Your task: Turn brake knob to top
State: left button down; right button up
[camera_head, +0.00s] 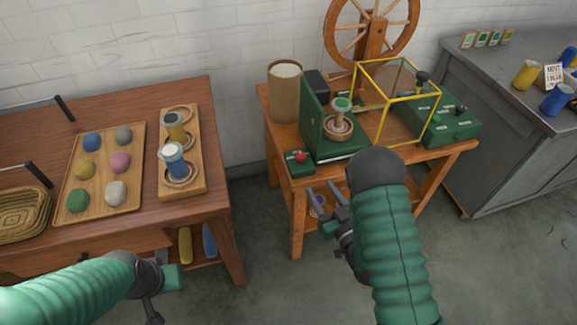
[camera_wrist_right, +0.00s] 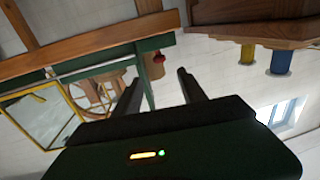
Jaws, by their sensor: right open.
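A green machine (camera_head: 330,130) with an upright plate and a bobbin-like spool (camera_head: 340,120) stands on the small wooden table. A green box (camera_head: 455,125) with small dark knobs is on the table's right side; I cannot tell which knob is the brake knob. A small green box with a red knob (camera_head: 300,156) is at the front left corner; the red knob also shows in the right wrist view (camera_wrist_right: 158,58). My right gripper (camera_head: 325,190) is open and empty, in front of the table edge, below the red knob. My left gripper (camera_head: 160,285) is low near the left bench; its jaws are unclear.
A yellow wire frame (camera_head: 395,95) stands between machine and box. A spinning wheel (camera_head: 372,30) and a tan cylinder (camera_head: 284,92) are behind. The left bench holds a tray of colored lumps (camera_head: 135,150) and a spool rack (camera_head: 190,130). A grey counter (camera_head: 500,90) stands right.

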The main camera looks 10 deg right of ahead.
aim_at(302, 159)
jog(key=w, duration=0.4)
jog(key=w+a, duration=0.1)
jog(key=w, duration=0.4)
jog(key=w+a+b, duration=0.1)
jog(key=w, duration=0.3)
jog(key=shift+w+a, duration=0.25)
jog(key=shift+w, duration=0.15)
jog(key=shift+w+d, duration=0.2)
jog(key=shift+w, duration=0.3)
jog(key=shift+a, duration=0.1)
grip_shut()
